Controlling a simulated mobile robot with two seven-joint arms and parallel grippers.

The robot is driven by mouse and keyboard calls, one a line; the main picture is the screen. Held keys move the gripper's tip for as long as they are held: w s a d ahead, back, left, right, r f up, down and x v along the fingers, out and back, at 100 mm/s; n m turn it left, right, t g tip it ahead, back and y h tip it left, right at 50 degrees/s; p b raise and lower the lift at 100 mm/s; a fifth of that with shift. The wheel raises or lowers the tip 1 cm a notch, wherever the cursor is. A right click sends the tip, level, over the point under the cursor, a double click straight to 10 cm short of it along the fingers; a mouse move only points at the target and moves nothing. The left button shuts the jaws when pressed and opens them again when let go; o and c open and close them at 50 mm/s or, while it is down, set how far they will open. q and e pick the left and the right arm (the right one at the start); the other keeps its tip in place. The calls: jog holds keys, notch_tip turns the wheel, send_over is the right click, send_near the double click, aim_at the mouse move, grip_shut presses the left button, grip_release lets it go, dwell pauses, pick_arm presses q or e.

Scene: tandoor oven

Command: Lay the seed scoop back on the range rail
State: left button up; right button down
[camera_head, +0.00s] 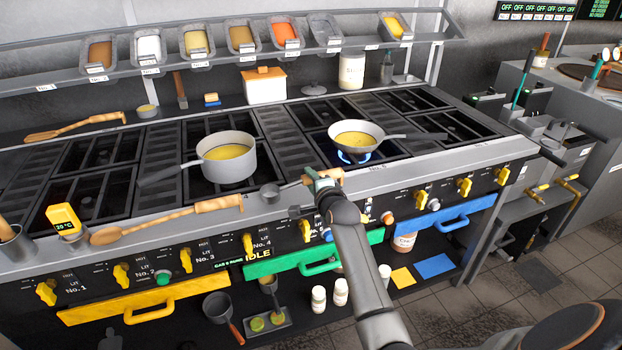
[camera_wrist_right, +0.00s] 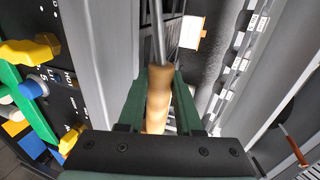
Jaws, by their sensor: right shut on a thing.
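The seed scoop has a small grey metal bowl (camera_head: 270,193) and a pale wooden handle (camera_head: 334,174). My right gripper (camera_head: 318,182) is shut around this handle at the front of the range. In the right wrist view the handle (camera_wrist_right: 158,88) sits between the two green fingers, with the thin metal shaft pointing away. The scoop is over the range rail (camera_head: 420,157), the light metal strip along the front edge. I cannot tell whether it touches the rail or hangs just above it. My left gripper is not in view.
A wooden spoon (camera_head: 165,217) lies along the rail to the left, near a yellow thermometer (camera_head: 64,220). A pot (camera_head: 226,160) and a pan (camera_head: 357,140) over a blue flame stand behind the scoop. Knobs line the front panel below. The rail right of my gripper is clear.

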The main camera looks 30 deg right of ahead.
jog(key=shift+f, duration=0.25)
dwell(0.3)
jog(key=shift+f, duration=0.4)
jog(key=c, duration=0.5)
grip_release()
jog(key=shift+f, duration=0.1)
